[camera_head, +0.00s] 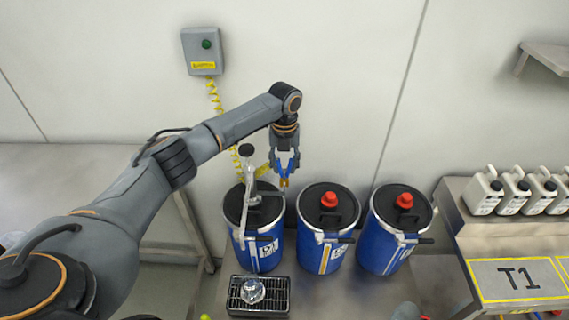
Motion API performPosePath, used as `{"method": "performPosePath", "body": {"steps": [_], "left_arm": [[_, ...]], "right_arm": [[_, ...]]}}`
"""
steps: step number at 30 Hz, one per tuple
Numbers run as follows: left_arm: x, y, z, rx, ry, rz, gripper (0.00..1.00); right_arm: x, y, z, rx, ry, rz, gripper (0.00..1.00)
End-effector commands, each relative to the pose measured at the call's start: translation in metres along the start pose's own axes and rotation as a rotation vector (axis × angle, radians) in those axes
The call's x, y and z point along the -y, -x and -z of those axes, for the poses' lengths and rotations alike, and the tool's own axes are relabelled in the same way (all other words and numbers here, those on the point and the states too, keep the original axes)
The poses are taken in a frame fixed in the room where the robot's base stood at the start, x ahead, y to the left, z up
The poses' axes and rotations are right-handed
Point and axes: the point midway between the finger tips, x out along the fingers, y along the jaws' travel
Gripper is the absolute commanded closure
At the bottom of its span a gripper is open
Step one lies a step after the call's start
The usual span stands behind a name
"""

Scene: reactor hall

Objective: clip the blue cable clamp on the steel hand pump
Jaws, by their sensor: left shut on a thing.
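The blue cable clamp (285,163) is between the fingers of my left gripper (284,172), which points down and is shut on it. The steel hand pump (249,195) stands upright on the left blue drum, with a black knob at its top. The clamp shows just to the right of the pump, above the gap between the left and middle drums. It looks apart from the pump, but the depth between them is hard to judge. My right gripper is not in view.
A yellow coiled cable (215,97) hangs from a grey wall box (202,51) and passes behind my left arm towards the pump. Two blue drums with red caps (329,199) (405,200) stand at right. A drip grate (272,303) lies in front. White jugs (484,191) stand on the right bench.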

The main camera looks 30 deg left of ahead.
Motion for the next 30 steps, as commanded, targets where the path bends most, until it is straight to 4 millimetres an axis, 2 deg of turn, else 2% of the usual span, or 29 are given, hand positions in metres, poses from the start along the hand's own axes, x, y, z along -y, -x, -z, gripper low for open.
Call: {"method": "performPosePath", "body": {"steps": [21, 30], "left_arm": [[0.000, -0.022, 0.000, 0.000, 0.000, 0.001, 0.77], [0.000, -0.024, 0.000, 0.000, 0.000, 0.001, 0.77]], "right_arm": [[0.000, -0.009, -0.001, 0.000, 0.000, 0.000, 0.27], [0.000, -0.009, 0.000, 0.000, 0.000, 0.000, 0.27]]}}
